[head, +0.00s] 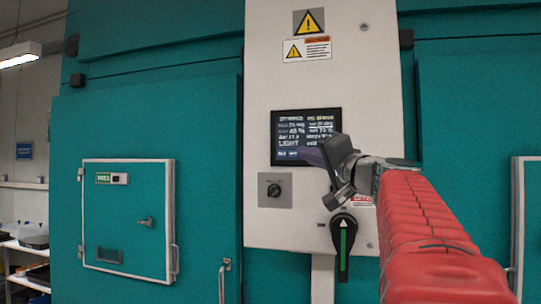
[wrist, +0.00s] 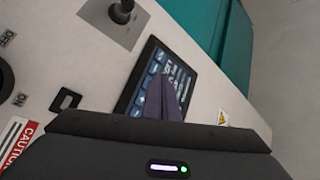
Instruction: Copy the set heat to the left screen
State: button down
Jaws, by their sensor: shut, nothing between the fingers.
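A dark screen (head: 290,125) with rows of pale text is set in a light grey panel (head: 265,75) in the head view. "LIGHT" can be made out; the other values are too small to read surely. My gripper (head: 303,154) is shut and empty, its fingertips in front of the screen's lower part. In the wrist view the shut fingers (wrist: 168,82) overlap the tilted screen (wrist: 148,65) and hide part of its text. I cannot tell whether the fingertips touch it. No second screen is in view.
Below the screen are a small black knob (head: 274,190) and a large black switch with a green stripe (head: 343,240). Teal chamber walls (head: 205,130) stand on both sides. A small hatch (head: 125,200) is on the left.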

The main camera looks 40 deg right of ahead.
dwell(0.3)
jog(key=s+a, duration=0.1)
jog(key=a, duration=0.1)
jog(key=s+a, duration=0.2)
dwell(0.6)
jog(key=shift+f, duration=0.1)
dwell(0.4)
